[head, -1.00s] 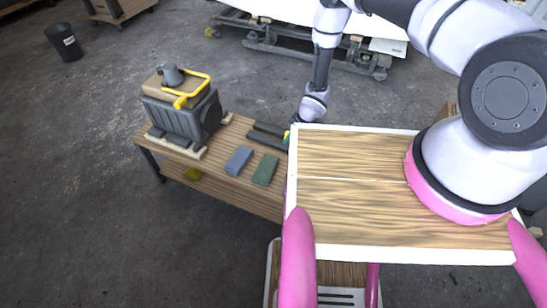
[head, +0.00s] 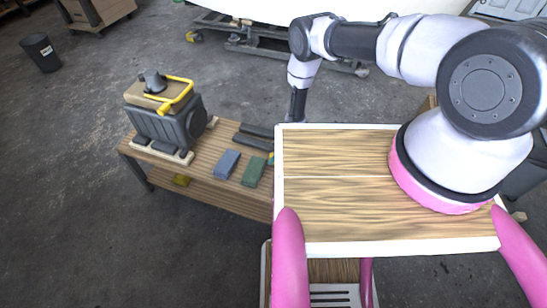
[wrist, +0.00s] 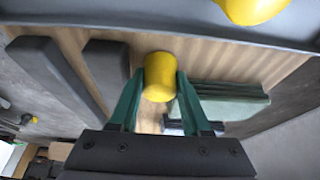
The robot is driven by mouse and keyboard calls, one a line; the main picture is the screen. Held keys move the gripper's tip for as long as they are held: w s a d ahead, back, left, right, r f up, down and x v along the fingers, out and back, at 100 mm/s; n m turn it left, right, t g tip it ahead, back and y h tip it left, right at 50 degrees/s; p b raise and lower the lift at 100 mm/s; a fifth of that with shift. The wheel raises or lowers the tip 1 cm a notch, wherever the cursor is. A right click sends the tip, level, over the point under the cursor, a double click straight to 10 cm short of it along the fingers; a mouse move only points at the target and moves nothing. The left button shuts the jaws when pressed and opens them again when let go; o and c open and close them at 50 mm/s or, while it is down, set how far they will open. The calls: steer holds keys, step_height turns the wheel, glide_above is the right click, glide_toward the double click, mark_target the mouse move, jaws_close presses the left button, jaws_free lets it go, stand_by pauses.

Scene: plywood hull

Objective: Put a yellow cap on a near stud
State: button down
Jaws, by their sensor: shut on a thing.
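A yellow cap (wrist: 160,77), rounded and short, sits between the green fingers of my gripper (wrist: 160,84) in the wrist view. The fingers press on its two sides. A second yellow rounded piece (wrist: 252,8) shows at the top edge of the wrist view, inside a grey-rimmed tray (wrist: 180,33), and is cut off by the frame. In the head view my gripper is hidden behind my own wood-topped body. No stud can be made out in either view.
A wooden bench (head: 203,167) carries two dark bars (head: 254,136), a blue block (head: 227,164), a green block (head: 254,171) and a grey machine with a yellow handle (head: 165,125). In the wrist view the green block (wrist: 230,100) lies close right of the gripper, the bars (wrist: 108,72) left.

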steer(key=c, duration=0.6)
jaws_free()
steer(key=shift+f, duration=0.15)
steer(key=shift+c, duration=0.2)
steer(key=v, duration=1.2)
steer(key=shift+w+r, duration=0.1)
steer(key=shift+r, duration=0.1)
